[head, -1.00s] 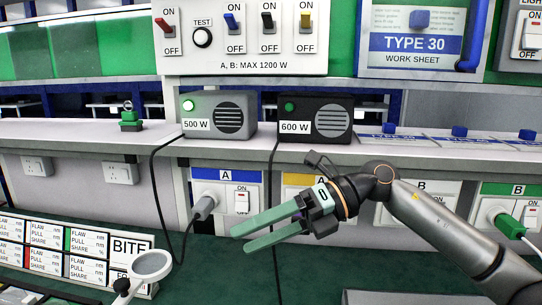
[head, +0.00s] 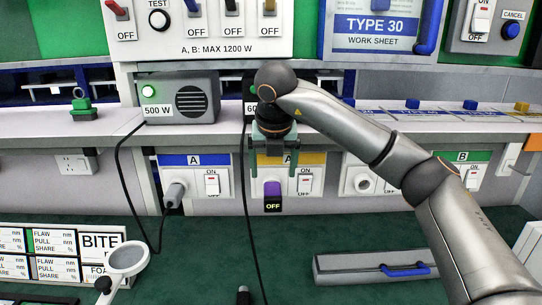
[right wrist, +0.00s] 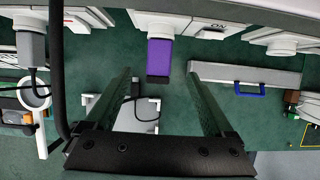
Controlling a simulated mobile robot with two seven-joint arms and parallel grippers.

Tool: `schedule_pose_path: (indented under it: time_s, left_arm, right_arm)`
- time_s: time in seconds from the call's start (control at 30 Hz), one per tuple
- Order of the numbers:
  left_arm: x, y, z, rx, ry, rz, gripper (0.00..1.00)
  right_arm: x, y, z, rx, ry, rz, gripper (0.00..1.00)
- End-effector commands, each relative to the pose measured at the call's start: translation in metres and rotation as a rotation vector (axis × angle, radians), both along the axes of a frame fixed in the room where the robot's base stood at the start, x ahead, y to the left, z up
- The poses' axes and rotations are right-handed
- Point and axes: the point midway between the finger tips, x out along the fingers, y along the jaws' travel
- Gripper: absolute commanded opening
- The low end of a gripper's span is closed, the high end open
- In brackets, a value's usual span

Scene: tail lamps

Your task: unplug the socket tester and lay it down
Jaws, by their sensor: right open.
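The socket tester (head: 272,190) is a purple block with a black end reading OFF. It sits in the socket under the yellow A label (head: 312,159), beside a white switch (head: 305,182). In the right wrist view the purple tester (right wrist: 160,57) sticks out from the white socket. My right gripper (head: 274,162) is open and points down just above the tester in the head view. In the right wrist view its two fingers (right wrist: 158,78) stand apart to either side of the tester's line, with nothing between them. My left gripper is not in view.
A grey plug (head: 174,194) with a black cable fills the socket under the blue A label. A black cable hangs just left of the tester. A grey case with a blue handle (head: 405,269) lies on the green mat at right. The mat (head: 210,250) below the tester is largely clear.

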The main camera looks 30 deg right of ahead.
Motion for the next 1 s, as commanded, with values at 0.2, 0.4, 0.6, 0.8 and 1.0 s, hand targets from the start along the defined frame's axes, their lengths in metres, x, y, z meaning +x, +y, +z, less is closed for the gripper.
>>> schedule_pose_path:
  time_s: [0.2, 0.4, 0.6, 0.8, 1.0]
  left_arm:
    - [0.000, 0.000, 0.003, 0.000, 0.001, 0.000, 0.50]
    - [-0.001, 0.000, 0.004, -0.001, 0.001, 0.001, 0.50]
    - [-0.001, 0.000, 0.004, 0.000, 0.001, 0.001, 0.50]
    - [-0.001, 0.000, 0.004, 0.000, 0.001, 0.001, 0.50]
    - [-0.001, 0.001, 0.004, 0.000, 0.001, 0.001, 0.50]
  right_arm:
    - [0.013, -0.009, -0.041, 0.000, 0.006, 0.000, 0.88]
    - [0.023, -0.014, -0.066, 0.001, 0.003, 0.001, 0.88]
    - [0.027, -0.016, -0.077, 0.001, 0.002, 0.002, 0.88]
    - [0.027, -0.017, -0.077, 0.001, 0.001, 0.002, 0.88]
    - [0.027, -0.016, -0.077, 0.001, 0.000, 0.003, 0.73]
